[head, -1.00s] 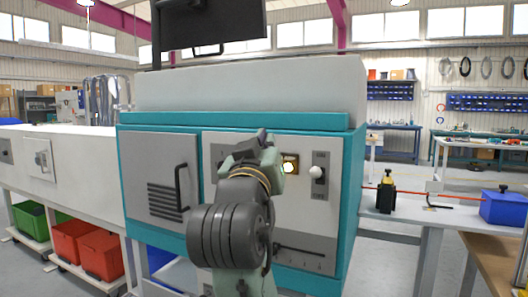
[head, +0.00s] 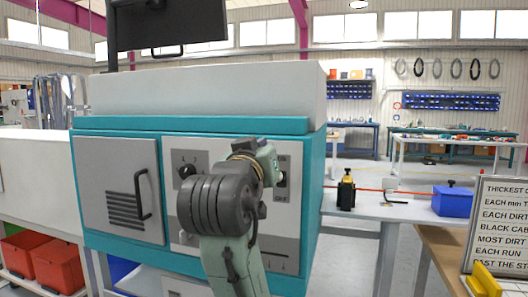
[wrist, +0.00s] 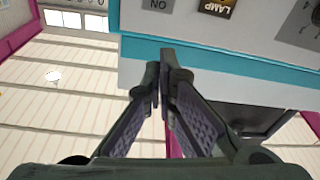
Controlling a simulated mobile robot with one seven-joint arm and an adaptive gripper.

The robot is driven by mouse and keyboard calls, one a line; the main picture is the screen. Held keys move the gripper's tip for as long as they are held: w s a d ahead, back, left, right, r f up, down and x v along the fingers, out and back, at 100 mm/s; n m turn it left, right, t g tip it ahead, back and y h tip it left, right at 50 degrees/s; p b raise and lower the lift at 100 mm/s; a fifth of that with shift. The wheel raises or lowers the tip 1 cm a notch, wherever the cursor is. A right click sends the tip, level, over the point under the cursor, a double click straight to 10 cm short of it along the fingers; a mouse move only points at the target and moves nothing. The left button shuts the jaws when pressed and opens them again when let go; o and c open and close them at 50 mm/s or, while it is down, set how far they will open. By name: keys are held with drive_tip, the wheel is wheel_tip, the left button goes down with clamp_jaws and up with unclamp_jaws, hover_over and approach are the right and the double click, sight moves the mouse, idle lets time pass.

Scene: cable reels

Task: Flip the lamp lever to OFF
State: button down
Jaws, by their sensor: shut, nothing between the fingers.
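The lamp lever (head: 281,180) is a small switch with a pale tip on the grey front panel of the teal-and-white machine (head: 205,122). An OFF label (head: 281,198) sits below it. It shows just right of my arm; its exact tilt is too small to tell. In the wrist view, an upside-down ON label (wrist: 157,4) and LAMP label (wrist: 217,8) show at the top edge, but the lever is out of frame. My gripper (wrist: 165,72) is shut and empty, its fingertips below these labels in the picture. In the head view, my arm hides the fingers and the lamp light.
A dark rotary knob (head: 187,171) is left of my arm, and a door handle (head: 142,194) sticks out farther left. A monitor (head: 170,22) hangs above. A bench with a blue box (head: 452,200) and a sign board (head: 502,232) stand to the right.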

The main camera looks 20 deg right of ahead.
drive_tip(key=w+d+f+p, duration=0.2)
drive_tip(key=w+d+f, duration=0.1)
drive_tip(key=w, duration=0.1)
drive_tip(key=shift+w+d+f+p, duration=0.15)
drive_tip(key=shift+w+p, duration=0.05)
drive_tip(key=shift+p, duration=0.1)
drive_tip(key=shift+f, duration=0.1)
idle(0.4)
drive_tip(key=shift+s+f+t+b, duration=0.15)
drive_tip(key=shift+t+b, duration=0.25)
drive_tip(key=shift+b, duration=0.45)
